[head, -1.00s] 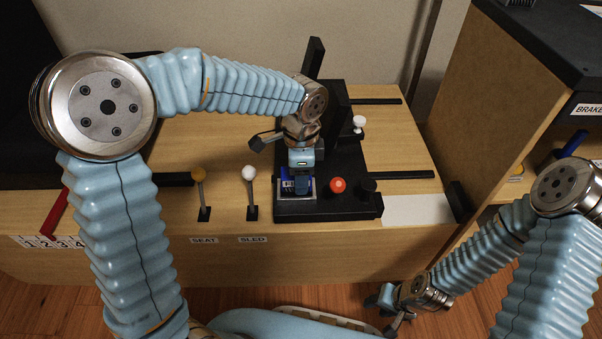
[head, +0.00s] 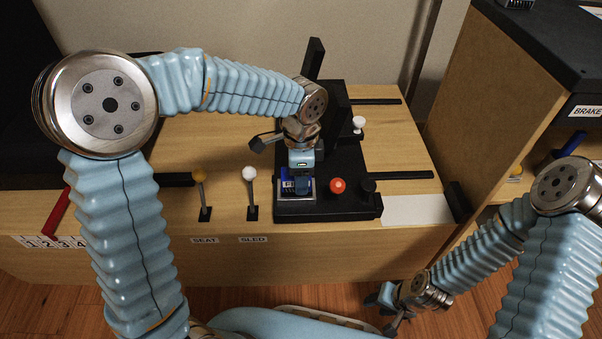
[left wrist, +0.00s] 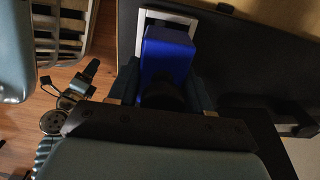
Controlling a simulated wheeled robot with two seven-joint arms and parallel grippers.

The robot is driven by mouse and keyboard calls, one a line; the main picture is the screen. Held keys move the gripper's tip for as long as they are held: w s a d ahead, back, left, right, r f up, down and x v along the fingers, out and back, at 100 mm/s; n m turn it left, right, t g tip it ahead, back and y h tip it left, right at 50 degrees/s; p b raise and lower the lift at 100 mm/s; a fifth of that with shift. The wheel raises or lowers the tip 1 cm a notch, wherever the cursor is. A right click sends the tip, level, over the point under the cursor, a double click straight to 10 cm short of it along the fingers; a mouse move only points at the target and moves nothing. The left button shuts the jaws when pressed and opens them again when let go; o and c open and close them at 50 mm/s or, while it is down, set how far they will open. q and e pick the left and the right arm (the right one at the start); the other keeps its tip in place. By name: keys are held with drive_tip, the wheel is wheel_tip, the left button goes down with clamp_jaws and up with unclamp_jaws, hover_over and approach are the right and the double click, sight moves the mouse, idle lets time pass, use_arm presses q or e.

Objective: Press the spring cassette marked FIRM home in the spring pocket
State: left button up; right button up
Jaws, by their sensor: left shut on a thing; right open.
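The blue spring cassette (head: 287,184) is at the pale-framed spring pocket (head: 311,197) at the front left of the black unit (head: 330,208). My left gripper (head: 302,184) is shut on the cassette from above. In the left wrist view the blue cassette (left wrist: 168,55) sits between my left fingers, with part of the pale pocket frame (left wrist: 187,19) showing beyond it. How deep the cassette sits is hidden, and its marking cannot be read. My right gripper (head: 390,310) is open and empty, low in front of the bench.
A white plate (head: 416,209) lies at right.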

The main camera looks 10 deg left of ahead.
use_arm(q)
drive_tip(key=shift+f+b, duration=0.55)
drive_tip(key=shift+f, duration=0.25)
drive_tip(key=o, duration=1.2)
wheel_tip(320, 180, up, 14)
drive_tip(key=p, duration=0.3)
drive_tip(key=shift+f, duration=0.15)
